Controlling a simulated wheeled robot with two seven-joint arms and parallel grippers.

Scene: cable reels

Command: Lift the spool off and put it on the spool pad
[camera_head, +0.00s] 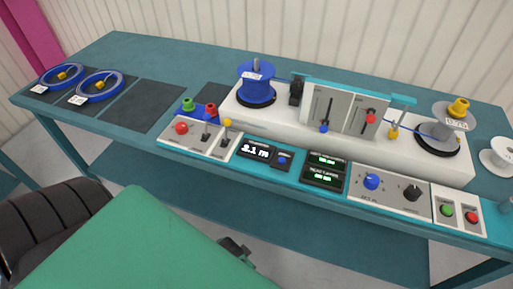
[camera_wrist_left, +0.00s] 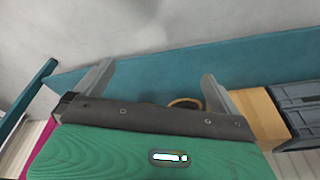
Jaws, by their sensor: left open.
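A blue spool (camera_head: 257,88) stands upright on a spindle at the left end of the white machine (camera_head: 310,122), with a small white label. A large bare dark pad (camera_head: 145,106) lies left of the machine. A smaller dark pad (camera_head: 208,94) lies between them; I cannot tell which is the spool pad. My left gripper shows in the left wrist view (camera_wrist_left: 156,87) with its two grey fingers wide apart and nothing between them. In the head view, my green arm part covers the lower front, well short of the spool. My right gripper is not in view.
Two blue cable coils (camera_head: 100,84) lie at the table's left end. Switches and a control panel (camera_head: 390,190) line the front edge. Upright guides (camera_head: 345,108) stand mid-machine.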

